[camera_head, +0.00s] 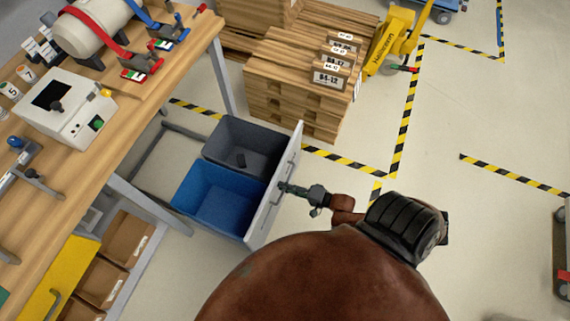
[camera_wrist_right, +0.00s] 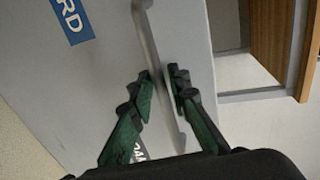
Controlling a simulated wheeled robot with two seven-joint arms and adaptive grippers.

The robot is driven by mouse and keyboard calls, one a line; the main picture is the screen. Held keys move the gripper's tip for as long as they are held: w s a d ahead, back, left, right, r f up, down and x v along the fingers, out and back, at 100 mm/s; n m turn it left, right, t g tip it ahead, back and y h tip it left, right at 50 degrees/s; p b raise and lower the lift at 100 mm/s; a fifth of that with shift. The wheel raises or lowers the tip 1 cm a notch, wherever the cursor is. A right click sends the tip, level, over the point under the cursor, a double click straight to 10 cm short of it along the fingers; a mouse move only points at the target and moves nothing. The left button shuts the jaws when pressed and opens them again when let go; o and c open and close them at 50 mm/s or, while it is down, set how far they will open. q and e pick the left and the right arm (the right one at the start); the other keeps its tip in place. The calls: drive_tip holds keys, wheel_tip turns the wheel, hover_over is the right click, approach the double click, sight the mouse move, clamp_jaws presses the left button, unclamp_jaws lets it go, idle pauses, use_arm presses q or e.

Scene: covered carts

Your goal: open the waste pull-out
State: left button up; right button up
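The waste pull-out stands out from under the workbench, with its pale grey front panel (camera_head: 272,196) well away from the bench. Behind the panel are a blue bin (camera_head: 218,198) and a dark grey bin (camera_head: 243,147); a small dark item lies in the grey one. My right gripper (camera_head: 288,188) is at the outer side of the panel, on its handle. In the right wrist view the bar handle (camera_wrist_right: 155,45) runs between the two green-and-black fingers (camera_wrist_right: 163,88), which close in on it from both sides. My left gripper is not in view.
The wooden workbench (camera_head: 150,95) carries a grey device (camera_head: 72,112) and clamps. Open shelf boxes (camera_head: 128,240) and a yellow panel (camera_head: 60,275) sit below. Stacked pallets (camera_head: 300,80) and a yellow pallet jack (camera_head: 385,50) stand behind. Floor to the right is mostly free.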

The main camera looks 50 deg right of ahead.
drive_tip(key=v, duration=1.2)
idle(0.3)
